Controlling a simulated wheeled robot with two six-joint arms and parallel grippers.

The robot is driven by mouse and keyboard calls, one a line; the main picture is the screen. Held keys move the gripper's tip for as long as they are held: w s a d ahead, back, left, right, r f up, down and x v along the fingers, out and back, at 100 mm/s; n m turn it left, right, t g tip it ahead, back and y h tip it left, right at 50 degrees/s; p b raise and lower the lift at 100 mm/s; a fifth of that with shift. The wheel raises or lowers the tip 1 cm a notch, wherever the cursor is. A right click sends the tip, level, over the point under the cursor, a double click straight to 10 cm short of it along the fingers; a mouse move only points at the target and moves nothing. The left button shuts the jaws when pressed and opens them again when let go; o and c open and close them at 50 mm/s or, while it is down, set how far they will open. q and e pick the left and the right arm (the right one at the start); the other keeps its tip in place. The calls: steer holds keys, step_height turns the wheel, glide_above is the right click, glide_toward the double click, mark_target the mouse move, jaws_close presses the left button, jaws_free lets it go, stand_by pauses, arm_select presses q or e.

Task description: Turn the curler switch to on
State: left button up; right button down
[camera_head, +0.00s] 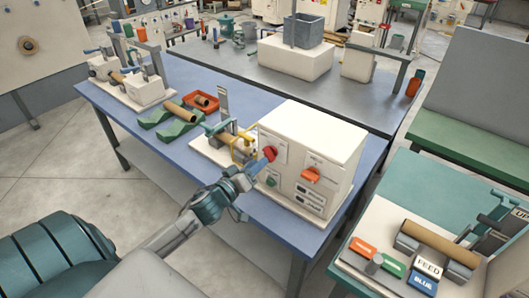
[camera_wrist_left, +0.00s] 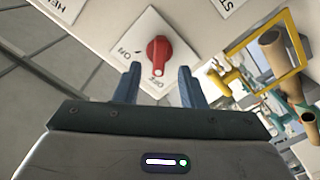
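The white machine box (camera_head: 318,143) stands on the blue table. On its front left is the red curler switch (camera_head: 270,153), partly behind my left gripper (camera_head: 264,163). In the left wrist view the red knob (camera_wrist_left: 158,52) sits on a white plate marked ON at the left and OFF below. Its narrow end points down towards OFF. My left gripper (camera_wrist_left: 160,72) is open, with its two fingers apart on either side of the knob's lower end. I cannot tell whether they touch it. My right gripper is not in view.
An orange-red switch (camera_head: 310,174) and labels are on the same front. A yellow frame (camera_wrist_left: 265,45) stands beside the box. Green wedges (camera_head: 175,131) and a red tray (camera_head: 201,103) lie further left on the blue table (camera_head: 281,232).

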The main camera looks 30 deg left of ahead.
mark_target(270, 153)
arm_select(q)
steer(key=shift+w+d, duration=0.2)
steer(key=shift+w, duration=1.95)
jaws_close()
